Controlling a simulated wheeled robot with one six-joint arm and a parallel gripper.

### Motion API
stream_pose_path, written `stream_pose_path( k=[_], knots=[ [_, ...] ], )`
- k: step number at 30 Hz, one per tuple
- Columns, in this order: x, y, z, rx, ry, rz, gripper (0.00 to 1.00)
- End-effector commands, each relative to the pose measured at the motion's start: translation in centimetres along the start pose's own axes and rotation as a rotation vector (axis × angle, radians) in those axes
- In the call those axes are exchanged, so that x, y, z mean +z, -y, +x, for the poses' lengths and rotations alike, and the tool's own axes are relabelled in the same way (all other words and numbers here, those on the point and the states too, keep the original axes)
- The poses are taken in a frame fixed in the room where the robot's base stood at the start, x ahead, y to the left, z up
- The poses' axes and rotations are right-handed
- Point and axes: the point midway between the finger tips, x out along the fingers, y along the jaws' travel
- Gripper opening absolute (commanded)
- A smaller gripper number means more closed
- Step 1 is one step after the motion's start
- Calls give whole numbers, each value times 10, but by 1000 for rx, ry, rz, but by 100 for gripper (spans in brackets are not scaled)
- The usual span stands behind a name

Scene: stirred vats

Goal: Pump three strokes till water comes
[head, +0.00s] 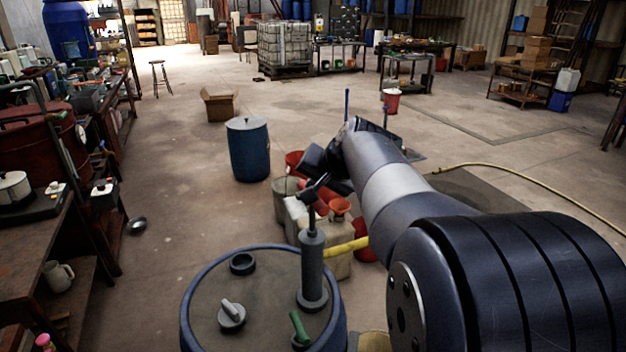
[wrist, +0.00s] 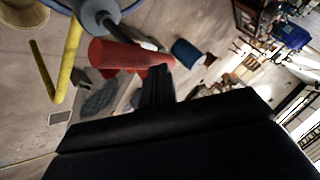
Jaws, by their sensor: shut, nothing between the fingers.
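A grey upright pump (head: 312,268) with a dark rod at its top stands on the lid of a blue-rimmed drum (head: 200,310). Its yellow spout (head: 346,247) points right; a yellow bar, likely this spout, shows in the wrist view (wrist: 66,70). My gripper (head: 318,183) is shut and empty, close to the pump's top. In the wrist view its dark fingers (wrist: 156,82) overlap the end of a red cylinder (wrist: 120,54), which looks like the pump's handle grip. I cannot tell whether they touch it. My arm hides part of the area behind the pump.
A grey bung, a green-handled piece (head: 299,326) and a black ring (head: 242,263) are on the drum lid. Cans and a bucket (head: 285,192) crowd the floor behind the pump. A blue barrel (head: 249,150) stands farther back. A cluttered bench lines the left; open floor lies between.

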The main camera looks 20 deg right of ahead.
Motion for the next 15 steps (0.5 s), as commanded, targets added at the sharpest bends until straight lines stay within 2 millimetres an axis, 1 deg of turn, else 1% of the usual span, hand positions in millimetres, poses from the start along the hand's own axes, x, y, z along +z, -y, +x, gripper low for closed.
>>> stream_pose_path(
  k=[1,3,15],
  knots=[
    [-3,3,-4,0,0,0,0],
    [-4,4,-6,0,-1,0,0],
    [-6,6,-8,0,-1,0,0]
  ],
)
